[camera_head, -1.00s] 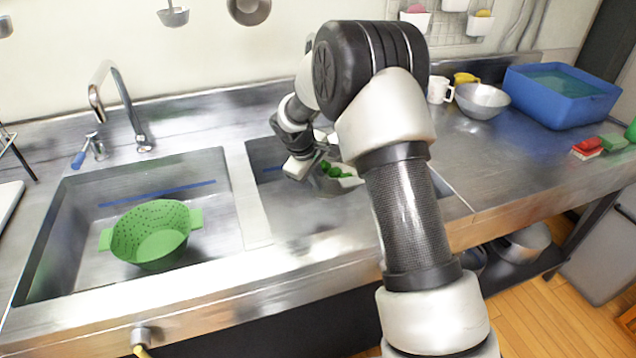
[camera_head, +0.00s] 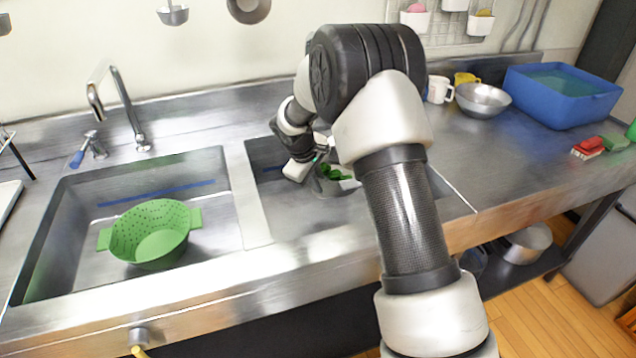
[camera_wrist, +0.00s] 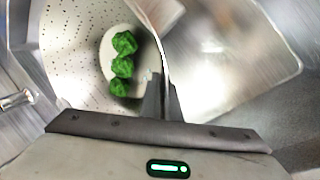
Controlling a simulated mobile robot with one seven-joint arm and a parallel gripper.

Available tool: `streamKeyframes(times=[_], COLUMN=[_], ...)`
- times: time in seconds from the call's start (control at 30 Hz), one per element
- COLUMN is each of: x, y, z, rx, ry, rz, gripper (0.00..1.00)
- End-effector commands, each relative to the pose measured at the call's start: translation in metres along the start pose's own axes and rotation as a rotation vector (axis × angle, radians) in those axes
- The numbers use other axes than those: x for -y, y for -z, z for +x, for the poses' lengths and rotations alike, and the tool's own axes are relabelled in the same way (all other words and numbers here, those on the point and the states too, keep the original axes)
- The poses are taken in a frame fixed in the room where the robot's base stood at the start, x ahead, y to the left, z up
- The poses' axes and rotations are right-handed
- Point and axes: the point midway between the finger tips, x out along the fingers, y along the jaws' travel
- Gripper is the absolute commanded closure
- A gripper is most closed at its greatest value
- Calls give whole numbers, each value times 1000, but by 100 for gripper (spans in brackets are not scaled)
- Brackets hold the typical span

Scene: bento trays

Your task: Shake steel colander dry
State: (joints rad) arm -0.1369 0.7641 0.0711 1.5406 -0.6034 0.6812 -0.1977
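The steel colander (camera_wrist: 72,52) fills the left of the wrist view, with a perforated wall and several green leafy pieces (camera_wrist: 122,66) in it. In the head view the colander (camera_head: 326,188) is in the right sink basin, partly hidden behind my arm, with the green pieces (camera_head: 334,173) showing. My gripper (camera_wrist: 164,98) is shut on the colander's rim, with a finger on each side of the wall. The gripper also shows in the head view (camera_head: 309,166), its fingertips hard to make out. Whether the colander touches the basin floor, I cannot tell.
A green colander (camera_head: 150,232) stands in the left basin, near the faucet (camera_head: 122,100). On the right counter are a white mug (camera_head: 438,90), a metal bowl (camera_head: 483,99), a blue water tub (camera_head: 562,102) and sponges (camera_head: 589,147). A divider (camera_head: 249,200) separates the basins.

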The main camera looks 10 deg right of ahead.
Motion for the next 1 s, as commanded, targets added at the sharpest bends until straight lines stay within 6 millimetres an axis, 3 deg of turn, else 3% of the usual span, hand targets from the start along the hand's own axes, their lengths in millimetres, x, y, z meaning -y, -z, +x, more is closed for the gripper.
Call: streamKeyframes(times=[0.13, 0.47, 0.8, 1.0], x=[4, -6, 4, 4], y=[0, 0, 0, 0], z=[11, -14, 11, 10], rx=[-1, -2, -1, -1], ry=[-2, -2, -1, -1], rz=[0, 1, 1, 1], gripper=[100, 100, 100, 100])
